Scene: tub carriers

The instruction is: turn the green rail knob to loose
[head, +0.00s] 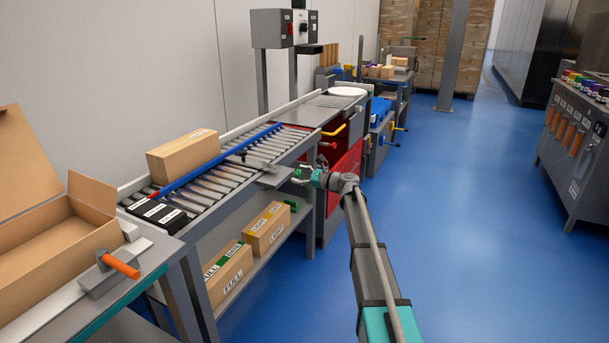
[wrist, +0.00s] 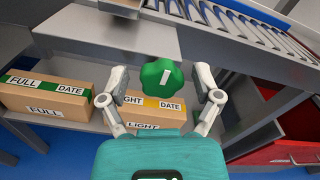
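The green rail knob (wrist: 160,80) is a lobed knob with a white bar mark, seen nearly face-on in the wrist view. The bar stands close to upright, tilted slightly. The knob sits below a grey plate at the conveyor's edge. In the head view a small green spot at the conveyor's front side looks like the knob (head: 297,173). My gripper (wrist: 161,98) is open, with one finger on each side of the knob and a visible gap at both sides. In the head view my gripper (head: 308,176) is close to the conveyor's front edge.
A roller conveyor (head: 205,178) carries a blue guide rail (head: 215,158) and a carton (head: 185,154). Cartons marked FULL (head: 228,272) and LIGHT (head: 266,229) stand on the shelf beneath. A red cabinet (head: 343,180) is beyond.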

